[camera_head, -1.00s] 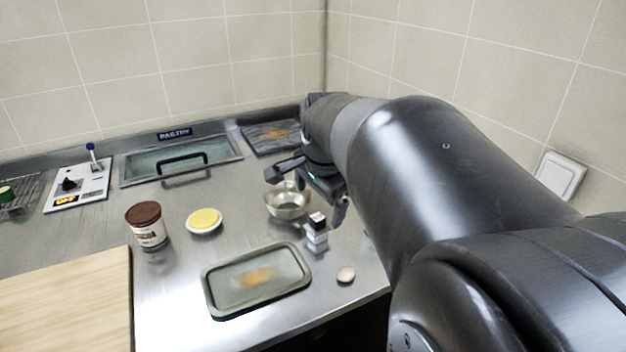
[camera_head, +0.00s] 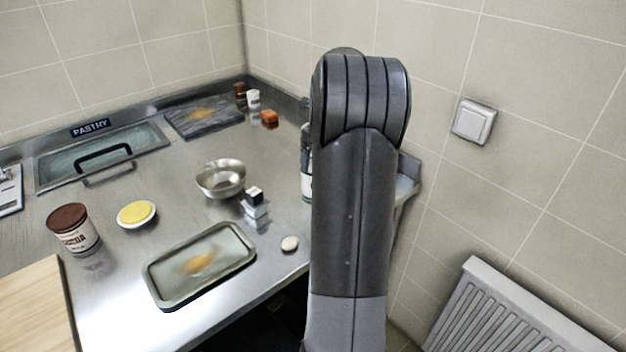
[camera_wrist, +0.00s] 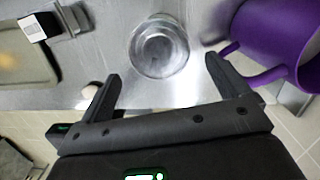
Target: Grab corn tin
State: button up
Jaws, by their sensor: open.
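My gripper (camera_wrist: 162,70) is open and empty in the wrist view, its fingers spread wide. A round, shiny metallic or clear cylinder (camera_wrist: 160,47) stands on the steel counter ahead of the gap between the fingertips, seen from above. No label on it can be read, so I cannot tell whether it is the corn tin. In the head view my arm hides the gripper and most of a white-labelled container (camera_head: 306,187) at the counter's right side. No corn tin can be named with certainty.
A purple handled vessel (camera_wrist: 284,40) is close to the right finger.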

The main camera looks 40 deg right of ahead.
jog(key=f, duration=0.3)
jog(key=shift+w+f, duration=0.45)
jog(key=shift+f, duration=0.65)
jog(key=shift+w+f, duration=0.25)
jog(key=shift+f, duration=0.6)
jog(key=shift+w+f, duration=0.25)
jog(key=shift+f, duration=0.65)
jog(key=shift+c, duration=0.3)
jog(key=c, duration=1.3)
